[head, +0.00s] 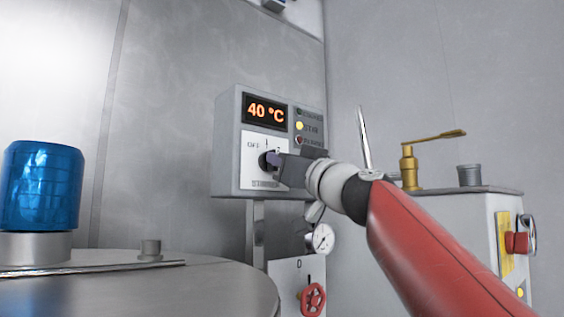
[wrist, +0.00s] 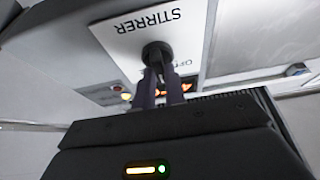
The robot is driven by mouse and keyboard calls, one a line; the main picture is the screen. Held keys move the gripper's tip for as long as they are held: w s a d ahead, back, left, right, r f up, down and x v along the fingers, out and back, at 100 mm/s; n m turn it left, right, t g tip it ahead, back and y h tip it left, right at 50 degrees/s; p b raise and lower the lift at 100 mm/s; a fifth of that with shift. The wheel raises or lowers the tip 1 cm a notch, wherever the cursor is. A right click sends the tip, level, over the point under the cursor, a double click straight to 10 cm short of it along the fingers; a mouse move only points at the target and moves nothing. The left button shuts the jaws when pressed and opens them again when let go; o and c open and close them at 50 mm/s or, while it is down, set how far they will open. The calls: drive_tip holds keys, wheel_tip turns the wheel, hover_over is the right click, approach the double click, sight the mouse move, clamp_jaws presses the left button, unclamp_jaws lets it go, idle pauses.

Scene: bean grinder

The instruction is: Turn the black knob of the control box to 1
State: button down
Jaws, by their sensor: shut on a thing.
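The control box (head: 226,150) is a grey case on the wall with an orange display (head: 265,111) reading 40 °C. Below the display is a white plate with the word OFF at its upper left. The black knob (head: 266,160) sits on this plate, partly hidden by my gripper (head: 272,159). In the wrist view the knob (wrist: 156,53) is on the white plate labelled STIRRER, and my gripper's fingers (wrist: 162,80) are shut on it. I cannot tell exactly where the knob points.
A blue beacon (head: 42,187) stands on a round metal lid (head: 200,285) at left. A grey cabinet (head: 470,225) with a brass lever (head: 432,139) and a red knob (head: 517,242) stands at right.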

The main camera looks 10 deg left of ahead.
drive_tip(key=shift+f, duration=0.1)
drive_tip(key=c, duration=1.5)
unclamp_jaws()
drive_tip(key=shift+o, duration=0.2)
drive_tip(key=b+v, duration=0.5)
drive_tip(key=v, duration=0.2)
drive_tip(key=shift+s+d, duration=0.25)
drive_tip(key=shift+d, duration=0.05)
